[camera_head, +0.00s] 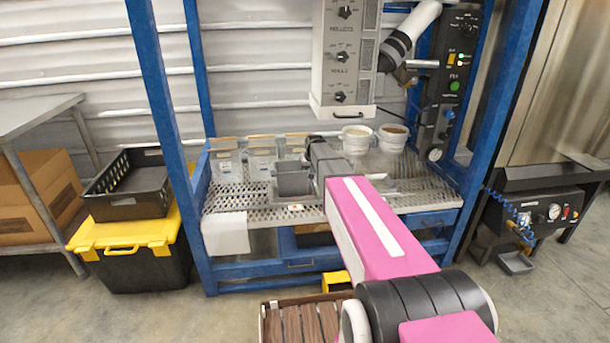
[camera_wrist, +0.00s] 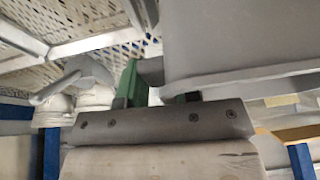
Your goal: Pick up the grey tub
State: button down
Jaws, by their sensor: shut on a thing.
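The grey tub (camera_head: 293,180) is at the middle of the perforated metal shelf (camera_head: 300,213) inside the blue frame. My gripper (camera_head: 317,163) is at the tub's right side, and my pink arm reaches up to it from the lower right. In the wrist view, the tub (camera_wrist: 240,40) fills the upper right, close to the jaws. The green finger pads of my gripper (camera_wrist: 160,92) are shut on a part of the tub's edge. I cannot tell whether the tub's base touches the shelf.
Clear containers (camera_head: 226,162) stand left of the tub. Two white tubs (camera_head: 357,138) (camera_head: 391,137) stand behind it on the right, under the hopper's control box (camera_head: 345,60). Blue posts (camera_head: 166,130) flank the shelf. A white card (camera_head: 227,233) hangs at its front edge.

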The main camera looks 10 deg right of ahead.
jog(key=shift+r, duration=0.5)
notch_tip(320, 180, up, 2)
jog(key=shift+r, duration=0.25)
jog(key=s+a+r, duration=0.3)
jog(key=s+r, duration=0.4)
jog(key=s, duration=0.4)
jog(key=shift+a, duration=0.15)
jog(key=shift+s, duration=0.2)
